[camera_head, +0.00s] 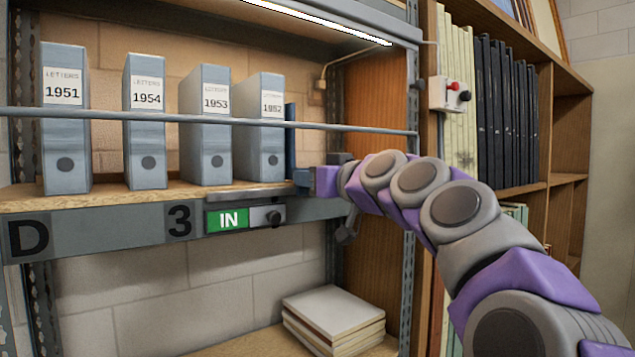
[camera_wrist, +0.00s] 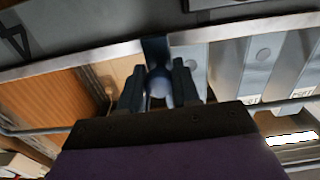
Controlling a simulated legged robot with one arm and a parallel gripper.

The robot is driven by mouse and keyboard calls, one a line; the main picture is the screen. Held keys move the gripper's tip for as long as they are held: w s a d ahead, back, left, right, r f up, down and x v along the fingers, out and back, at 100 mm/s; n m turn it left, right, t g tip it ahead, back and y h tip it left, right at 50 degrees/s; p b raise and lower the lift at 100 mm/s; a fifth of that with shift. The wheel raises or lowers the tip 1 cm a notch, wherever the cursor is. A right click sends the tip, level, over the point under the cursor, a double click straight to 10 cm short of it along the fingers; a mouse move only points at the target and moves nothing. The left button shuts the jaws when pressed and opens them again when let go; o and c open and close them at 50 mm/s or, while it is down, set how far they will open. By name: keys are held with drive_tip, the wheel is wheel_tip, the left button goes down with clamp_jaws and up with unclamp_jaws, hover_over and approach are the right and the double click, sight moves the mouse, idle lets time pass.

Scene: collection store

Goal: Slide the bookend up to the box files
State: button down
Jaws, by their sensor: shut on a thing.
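The bookend (camera_head: 290,136) is a dark blue upright plate at the right end of the row on the shelf. In the wrist view the bookend (camera_wrist: 155,48) stands between my fingers. My gripper (camera_head: 304,180) is shut on its lower front part. Grey-blue box files stand upright to its left, with gaps between them: 1951 (camera_head: 65,125), 1954 (camera_head: 146,130), 1953 (camera_head: 207,150) and 1952 (camera_head: 262,150). The bookend is close beside 1952 in the head view; I cannot tell whether they touch.
A thin metal rail (camera_head: 110,116) runs across the front of the files. The shelf edge carries a green IN slider (camera_head: 228,219). A wooden panel (camera_head: 370,130) and an upright post bound the bay on the right. Papers (camera_head: 333,312) lie on the shelf below.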

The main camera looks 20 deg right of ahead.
drive_tip(key=c, duration=0.9)
unclamp_jaws()
drive_tip(key=b+v, duration=0.1)
drive_tip(key=v, duration=1.6)
drive_tip(key=shift+s+d, duration=0.1)
drive_tip(key=shift+s, duration=0.05)
